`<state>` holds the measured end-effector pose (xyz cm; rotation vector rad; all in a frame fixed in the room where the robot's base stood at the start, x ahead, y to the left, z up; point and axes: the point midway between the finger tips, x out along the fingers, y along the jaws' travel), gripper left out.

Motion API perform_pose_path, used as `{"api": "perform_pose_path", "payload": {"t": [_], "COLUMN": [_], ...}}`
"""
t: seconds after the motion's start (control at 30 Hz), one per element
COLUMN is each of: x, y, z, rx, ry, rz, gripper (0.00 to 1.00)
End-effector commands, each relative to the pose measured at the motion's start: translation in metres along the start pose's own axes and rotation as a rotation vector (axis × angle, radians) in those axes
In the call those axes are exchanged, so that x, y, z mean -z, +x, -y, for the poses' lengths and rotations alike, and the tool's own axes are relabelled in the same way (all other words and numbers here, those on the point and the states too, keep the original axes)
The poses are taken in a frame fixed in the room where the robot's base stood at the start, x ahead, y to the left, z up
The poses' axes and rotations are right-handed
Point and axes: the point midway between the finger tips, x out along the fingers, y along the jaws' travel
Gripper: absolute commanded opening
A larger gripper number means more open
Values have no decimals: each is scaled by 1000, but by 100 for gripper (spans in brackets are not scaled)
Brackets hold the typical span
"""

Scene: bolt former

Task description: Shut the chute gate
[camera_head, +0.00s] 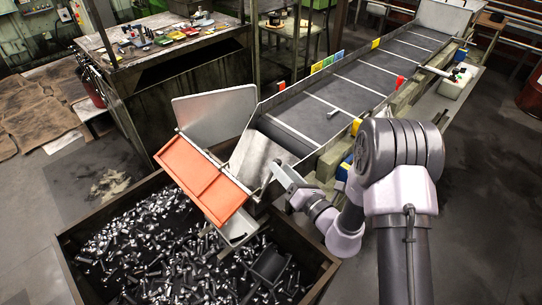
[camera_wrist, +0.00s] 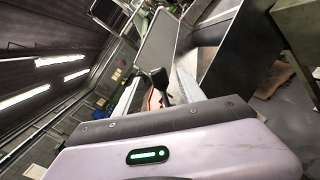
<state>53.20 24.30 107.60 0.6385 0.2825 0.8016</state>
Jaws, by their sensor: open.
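The chute gate appears to be the orange panel (camera_head: 203,178) at the lower end of the conveyor chute in the head view. It is tilted outward over the bolt crate. The bare metal chute (camera_head: 256,155) lies just behind it. My gripper (camera_head: 279,172) is at the right side of the chute mouth, a short way right of the panel. In the wrist view my gripper (camera_wrist: 157,90) has its fingers apart, with a dark knob-like handle (camera_wrist: 161,80) and a thin orange edge showing between or beyond them. I cannot tell whether the fingers touch it.
A crate (camera_head: 83,275) full of bolts stands below the chute. The conveyor (camera_head: 340,95) runs up to the back right, with one bolt (camera_head: 333,113) on it. A grey side plate (camera_head: 214,114) rises left of the chute. A workbench (camera_head: 126,70) with parts stands at back left.

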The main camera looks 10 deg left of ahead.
Motion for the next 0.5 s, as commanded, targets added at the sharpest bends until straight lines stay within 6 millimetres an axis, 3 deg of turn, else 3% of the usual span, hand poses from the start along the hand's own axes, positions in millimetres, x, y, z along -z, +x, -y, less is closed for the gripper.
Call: {"api": "perform_pose_path", "payload": {"t": [0.1, 0.23, 0.5], "x": [1, 1, 0], "y": [28, 50, 67], "z": [-1, -1, 0], "rx": [-4, -3, 0], "ry": [-1, 0, 0], "rz": [-1, -1, 0], "gripper": [47, 47, 47]}}
